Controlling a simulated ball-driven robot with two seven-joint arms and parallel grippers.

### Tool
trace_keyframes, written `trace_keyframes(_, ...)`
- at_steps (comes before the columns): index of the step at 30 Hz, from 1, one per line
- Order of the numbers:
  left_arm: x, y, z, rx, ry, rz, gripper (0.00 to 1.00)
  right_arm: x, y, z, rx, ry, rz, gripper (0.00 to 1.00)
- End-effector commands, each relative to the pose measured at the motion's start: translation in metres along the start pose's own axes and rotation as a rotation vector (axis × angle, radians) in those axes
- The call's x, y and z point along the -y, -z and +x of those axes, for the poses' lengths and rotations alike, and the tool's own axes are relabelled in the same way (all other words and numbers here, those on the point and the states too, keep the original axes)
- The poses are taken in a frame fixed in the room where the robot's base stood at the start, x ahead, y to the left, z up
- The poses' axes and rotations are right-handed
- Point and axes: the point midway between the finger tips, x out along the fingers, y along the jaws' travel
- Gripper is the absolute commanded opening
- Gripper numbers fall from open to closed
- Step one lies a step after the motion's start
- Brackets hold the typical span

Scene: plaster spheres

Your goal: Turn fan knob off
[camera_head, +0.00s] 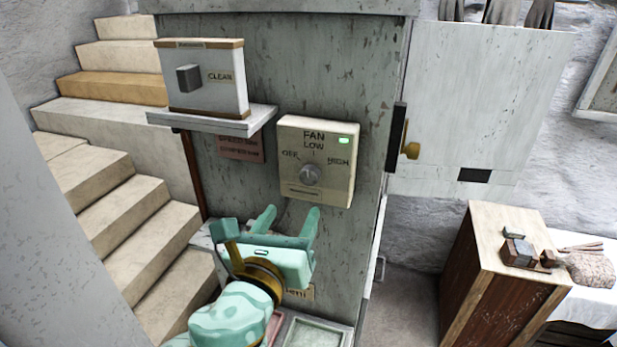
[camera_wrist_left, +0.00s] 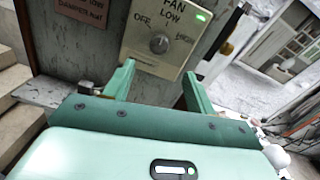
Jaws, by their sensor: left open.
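The fan control panel (camera_head: 318,160) is a cream box on the grey wall, marked FAN, OFF, LOW and HIGH, with a lit green light at its top right. Its round grey knob (camera_head: 310,175) sits at the middle, below LOW; I cannot tell exactly where it points. The knob also shows in the left wrist view (camera_wrist_left: 159,44). My left gripper (camera_head: 291,212) is open and empty, just below the panel, its fingers pointing up toward it. In the left wrist view the fingers (camera_wrist_left: 157,82) stand apart below the knob, not touching it. My right gripper is not in view.
A box labelled CLEAN (camera_head: 203,78) stands on a small shelf (camera_head: 212,121) left of the panel. A dark bar with a brass knob (camera_head: 411,151) is on the right. Stone stairs (camera_head: 120,190) run along the left. A wooden cabinet (camera_head: 505,270) stands at right.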

Motion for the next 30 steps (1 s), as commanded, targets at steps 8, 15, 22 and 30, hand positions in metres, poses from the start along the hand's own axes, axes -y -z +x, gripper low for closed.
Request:
trace_keyframes(8,0.000,-0.002,0.071,0.002,-0.002,0.000,0.56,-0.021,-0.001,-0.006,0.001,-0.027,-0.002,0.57)
trace_keyframes(15,0.000,-0.001,0.106,0.000,0.000,-0.002,0.56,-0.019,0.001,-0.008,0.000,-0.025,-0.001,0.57)
trace_keyframes(22,0.000,0.000,0.113,0.000,0.000,-0.003,0.56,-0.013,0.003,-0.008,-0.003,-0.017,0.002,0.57)
trace_keyframes(30,0.000,0.000,0.113,0.000,0.000,-0.003,0.23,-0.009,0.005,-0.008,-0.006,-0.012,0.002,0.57)
